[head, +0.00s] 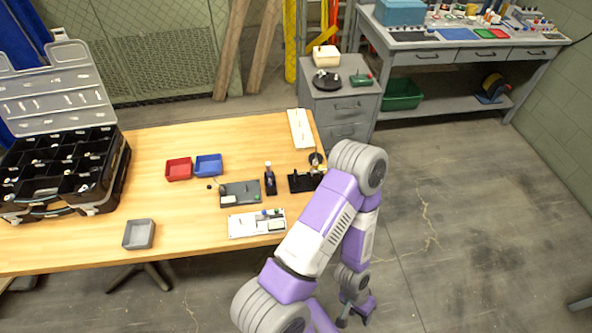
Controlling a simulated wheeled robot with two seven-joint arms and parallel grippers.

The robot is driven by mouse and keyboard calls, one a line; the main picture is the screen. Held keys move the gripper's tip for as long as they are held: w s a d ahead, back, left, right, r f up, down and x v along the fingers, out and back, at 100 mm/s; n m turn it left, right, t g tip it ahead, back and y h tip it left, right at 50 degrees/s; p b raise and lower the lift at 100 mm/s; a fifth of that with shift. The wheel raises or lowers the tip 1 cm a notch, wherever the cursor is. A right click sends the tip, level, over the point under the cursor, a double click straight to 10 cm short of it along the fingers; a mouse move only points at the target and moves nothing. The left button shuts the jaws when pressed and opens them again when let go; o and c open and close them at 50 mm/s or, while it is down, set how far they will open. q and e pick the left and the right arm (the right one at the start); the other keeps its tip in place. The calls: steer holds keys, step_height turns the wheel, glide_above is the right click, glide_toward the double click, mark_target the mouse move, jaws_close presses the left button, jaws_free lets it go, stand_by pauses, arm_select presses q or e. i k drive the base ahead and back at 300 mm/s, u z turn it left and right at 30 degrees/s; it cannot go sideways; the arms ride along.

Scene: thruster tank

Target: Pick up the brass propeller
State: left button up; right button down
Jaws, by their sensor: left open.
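I cannot pick out the brass propeller for certain; the small parts on the workbench are too small to tell apart, and my arm covers part of the bench's right side. My left gripper (354,318) is low in the picture, beyond the bench's right front edge and apart from the things on it. It is open, and I see nothing between its fingers. My right gripper is not in view.
The wooden workbench (185,224) holds a black organizer case (70,168), red (178,169), blue (208,165) and grey (139,234) bins, a dark tray (238,190) and a white tray (243,229). A grey cabinet (342,106) stands behind. Floor at right is clear.

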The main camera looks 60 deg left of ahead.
mark_target(316, 165)
steer(key=u, duration=1.05)
steer(key=i, duration=0.15)
steer(key=u, duration=0.1)
